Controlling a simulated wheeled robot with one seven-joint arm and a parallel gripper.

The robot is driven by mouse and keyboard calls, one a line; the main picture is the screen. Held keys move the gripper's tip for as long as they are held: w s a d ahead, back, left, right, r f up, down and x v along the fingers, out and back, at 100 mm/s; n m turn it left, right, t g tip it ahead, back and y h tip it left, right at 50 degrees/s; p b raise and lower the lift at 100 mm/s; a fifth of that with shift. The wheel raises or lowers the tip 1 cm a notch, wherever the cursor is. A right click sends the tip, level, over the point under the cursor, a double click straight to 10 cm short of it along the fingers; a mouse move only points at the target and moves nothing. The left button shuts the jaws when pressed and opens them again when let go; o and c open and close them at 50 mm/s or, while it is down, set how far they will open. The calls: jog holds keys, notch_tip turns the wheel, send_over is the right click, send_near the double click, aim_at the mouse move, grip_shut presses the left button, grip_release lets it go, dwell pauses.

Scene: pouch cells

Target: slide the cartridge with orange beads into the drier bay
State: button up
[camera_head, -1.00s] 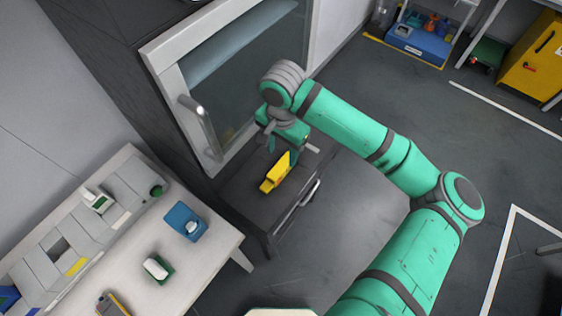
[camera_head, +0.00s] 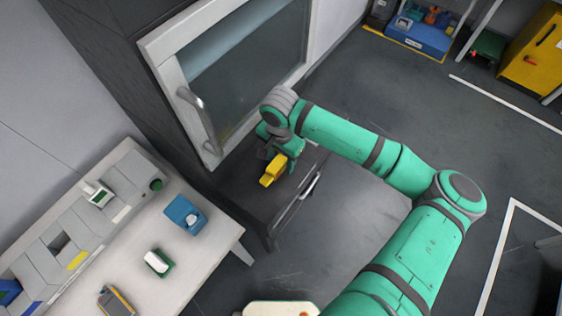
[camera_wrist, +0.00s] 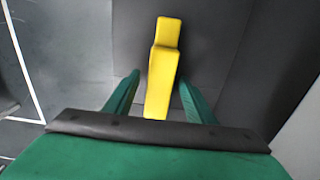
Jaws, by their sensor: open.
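My gripper (camera_head: 276,150) hangs in front of the glass-fronted cabinet, above its dark lower unit. In the wrist view its two green fingers (camera_wrist: 158,82) are open. A yellow block-like piece (camera_head: 273,170) shows just below my gripper. In the wrist view this stepped yellow piece (camera_wrist: 165,60) lies lengthwise between the fingers, with a gap on either side. I cannot make out orange beads on anything here. A small white piece with green edges (camera_head: 157,263) stands on the white bench; I cannot tell whether it is a cartridge. I cannot tell which opening is the drier bay.
The cabinet (camera_head: 213,165) has an upright metal handle; the lower unit has a bar handle (camera_head: 297,200). The white bench (camera_head: 205,262) at left bears a blue holder (camera_head: 184,216), a yellow-grey device (camera_head: 117,301) and a sloped panel with a dark square opening (camera_head: 61,244). Floor at right is mostly clear.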

grip_shut()
jog(key=shift+r, duration=0.15)
jog(key=shift+r, duration=0.6)
jog(key=s+d+r, duration=0.5)
jog(key=s+r, duration=0.6)
jog(key=s, duration=0.2)
jog(key=shift+r, duration=0.3)
